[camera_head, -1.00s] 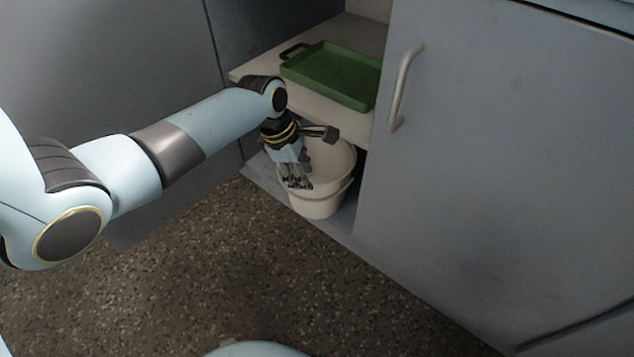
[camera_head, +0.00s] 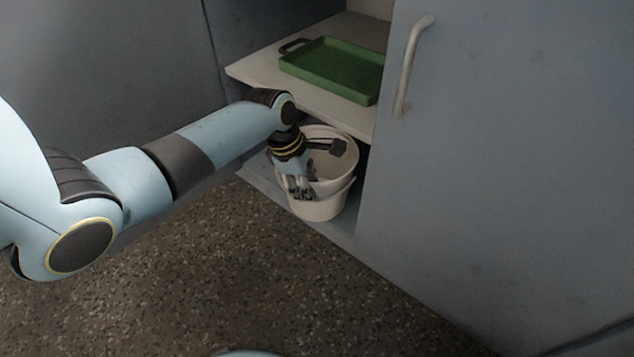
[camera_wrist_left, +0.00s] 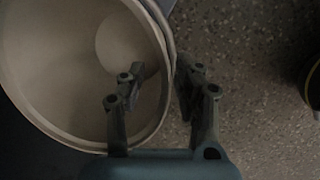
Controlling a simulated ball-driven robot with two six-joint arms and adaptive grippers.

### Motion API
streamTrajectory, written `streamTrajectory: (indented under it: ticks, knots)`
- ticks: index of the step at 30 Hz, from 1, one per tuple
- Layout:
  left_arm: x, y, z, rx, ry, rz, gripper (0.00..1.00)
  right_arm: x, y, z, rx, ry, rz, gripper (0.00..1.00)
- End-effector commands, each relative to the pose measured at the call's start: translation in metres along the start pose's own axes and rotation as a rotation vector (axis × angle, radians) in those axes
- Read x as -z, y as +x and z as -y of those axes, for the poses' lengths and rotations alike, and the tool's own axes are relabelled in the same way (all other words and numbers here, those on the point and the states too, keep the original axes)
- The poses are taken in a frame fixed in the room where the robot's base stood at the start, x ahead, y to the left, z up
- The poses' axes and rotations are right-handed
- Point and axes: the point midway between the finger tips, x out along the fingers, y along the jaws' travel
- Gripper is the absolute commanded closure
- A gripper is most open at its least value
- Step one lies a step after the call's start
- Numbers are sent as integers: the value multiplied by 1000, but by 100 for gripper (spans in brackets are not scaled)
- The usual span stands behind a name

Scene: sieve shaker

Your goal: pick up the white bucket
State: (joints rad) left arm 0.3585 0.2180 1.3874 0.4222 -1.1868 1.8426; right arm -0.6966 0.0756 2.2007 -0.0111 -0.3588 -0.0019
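The white bucket (camera_head: 322,209) stands upright on the floor of the cabinet, below a shelf. My left gripper (camera_head: 300,190) points down at the bucket's near left rim in the head view. In the left wrist view the fingers of my left gripper (camera_wrist_left: 160,72) are apart, with the rim of the bucket (camera_wrist_left: 50,60) between them. One finger is over the inside and the other is outside. I cannot tell whether either finger touches the wall. The gripper and wrist hide part of the bucket's left side. My right gripper is not in view.
A green tray (camera_head: 335,70) lies on the shelf (camera_head: 262,72) just above the bucket. A grey cabinet door (camera_head: 480,160) with a metal handle (camera_head: 408,65) stands to the right. The speckled floor (camera_head: 240,275) in front is clear.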

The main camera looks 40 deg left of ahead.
Motion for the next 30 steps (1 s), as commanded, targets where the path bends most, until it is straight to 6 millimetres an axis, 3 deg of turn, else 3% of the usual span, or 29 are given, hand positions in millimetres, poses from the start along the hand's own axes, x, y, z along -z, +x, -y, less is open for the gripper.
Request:
streamTrajectory:
  ticks: [5, 13, 30]
  knots:
    - [0, 0, 0, -1, 0, 0, 67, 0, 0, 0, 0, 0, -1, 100]
    - [0, 0, 0, 0, 0, 0, 100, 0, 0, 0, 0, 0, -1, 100]
    - [0, -1, -1, -2, 1, 0, 100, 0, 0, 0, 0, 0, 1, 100]
